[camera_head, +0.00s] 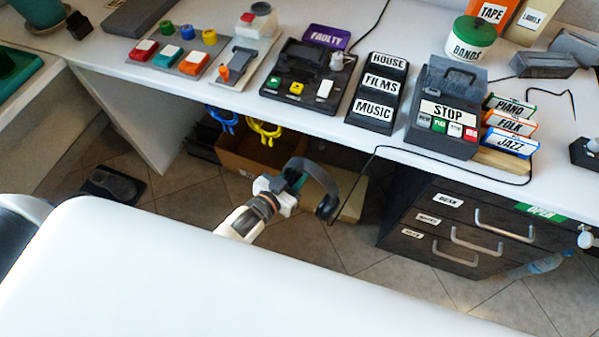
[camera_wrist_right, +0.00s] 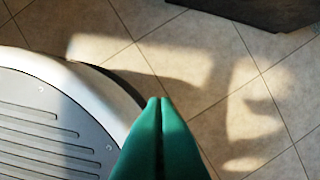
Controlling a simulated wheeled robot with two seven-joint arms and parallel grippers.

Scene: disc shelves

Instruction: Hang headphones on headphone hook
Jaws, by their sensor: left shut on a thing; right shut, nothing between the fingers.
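Dark headphones (camera_head: 325,177) hang in the air in front of the desk, below its front edge. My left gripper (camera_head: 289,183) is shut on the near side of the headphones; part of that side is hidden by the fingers. A thin black cable runs from the headphones up over the desk edge. I cannot pick out the headphone hook for sure; a small white fitting (camera_head: 586,238) shows at the far right beside the drawers. My right gripper (camera_wrist_right: 158,105) is shut and empty over the tiled floor, its green fingertips together; it is not seen in the head view.
The white desk (camera_head: 330,133) carries several labelled devices, including the STOP player (camera_head: 447,115). A dark drawer unit (camera_head: 455,225) stands below right. Blue clips (camera_head: 222,120) and yellow clips (camera_head: 264,130) show above a cardboard box (camera_head: 245,158) under the desk. Floor between is open.

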